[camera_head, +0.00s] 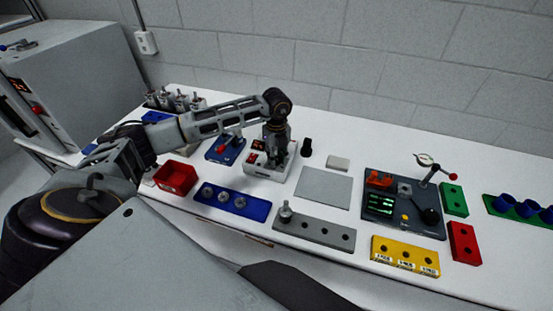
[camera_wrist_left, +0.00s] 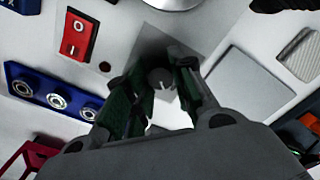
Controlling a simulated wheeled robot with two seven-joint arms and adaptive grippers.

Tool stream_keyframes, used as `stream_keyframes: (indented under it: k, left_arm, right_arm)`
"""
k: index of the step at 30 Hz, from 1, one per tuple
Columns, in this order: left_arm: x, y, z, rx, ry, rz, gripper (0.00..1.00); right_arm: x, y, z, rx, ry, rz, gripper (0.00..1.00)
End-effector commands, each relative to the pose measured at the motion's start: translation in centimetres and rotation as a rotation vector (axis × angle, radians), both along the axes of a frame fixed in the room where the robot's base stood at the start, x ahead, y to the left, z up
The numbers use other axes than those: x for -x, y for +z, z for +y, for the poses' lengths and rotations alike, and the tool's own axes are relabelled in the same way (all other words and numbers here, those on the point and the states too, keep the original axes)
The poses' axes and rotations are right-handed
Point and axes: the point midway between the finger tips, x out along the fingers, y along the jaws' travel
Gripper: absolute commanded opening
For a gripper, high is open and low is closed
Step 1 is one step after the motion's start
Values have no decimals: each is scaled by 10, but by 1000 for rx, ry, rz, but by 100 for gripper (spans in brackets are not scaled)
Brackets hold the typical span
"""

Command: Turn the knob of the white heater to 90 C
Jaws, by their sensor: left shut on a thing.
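The white heater (camera_head: 262,172) stands at the middle of the bench. Its red rocker switch (camera_wrist_left: 76,36) shows in the left wrist view, with a small dark red round spot beside it. My left gripper (camera_head: 277,153) points down over the right part of the heater. In the left wrist view the grey knob (camera_wrist_left: 160,78) sits between the fingers of the left gripper (camera_wrist_left: 157,92), which is shut on it. The scale and the knob's setting cannot be read. My right gripper is not in view.
A blue block with silver sockets (camera_head: 232,204), a red bin (camera_head: 175,178) and a blue switch unit (camera_head: 224,149) lie left of the heater. A grey plate (camera_head: 323,187) lies to its right, and a small black object (camera_head: 306,148) stands close by.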

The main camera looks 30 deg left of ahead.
Motion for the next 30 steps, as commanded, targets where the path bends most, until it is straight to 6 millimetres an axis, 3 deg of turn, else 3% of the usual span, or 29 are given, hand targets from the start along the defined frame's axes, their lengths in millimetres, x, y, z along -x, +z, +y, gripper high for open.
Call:
stream_keyframes:
  k: [18,30]
  left_arm:
    - [0,-2,0,0,-492,-2,0]
    - [0,-1,0,0,-733,-1,0]
  right_arm:
    - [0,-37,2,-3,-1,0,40]
    - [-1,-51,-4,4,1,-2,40]
